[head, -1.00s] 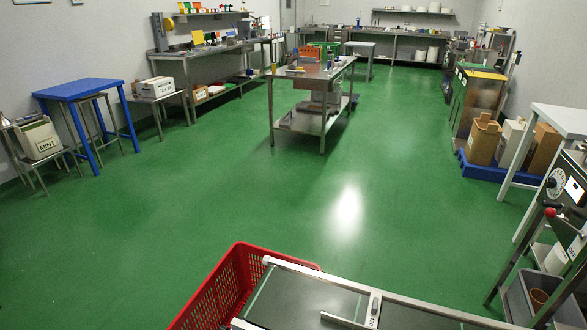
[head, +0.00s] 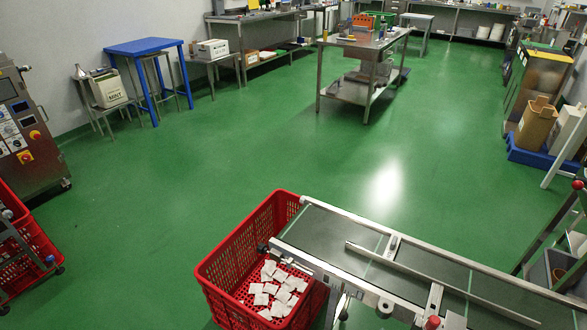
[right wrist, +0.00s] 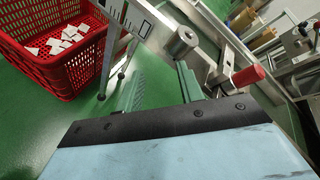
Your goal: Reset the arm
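My right gripper (right wrist: 161,84) shows in the right wrist view as two green-grey fingers standing apart. No object shows between them, and green floor is visible in the gap. The pale blue panel with a black edge below them appears to be part of my own arm. Neither arm shows in the head view, and my left gripper is out of view.
A red crate (head: 232,262) holding several white teabags (head: 277,292) stands by the near end of a conveyor (head: 335,238). The crate (right wrist: 48,72) also shows in the right wrist view. A machine (head: 28,135) stands at left. Green floor ahead is clear.

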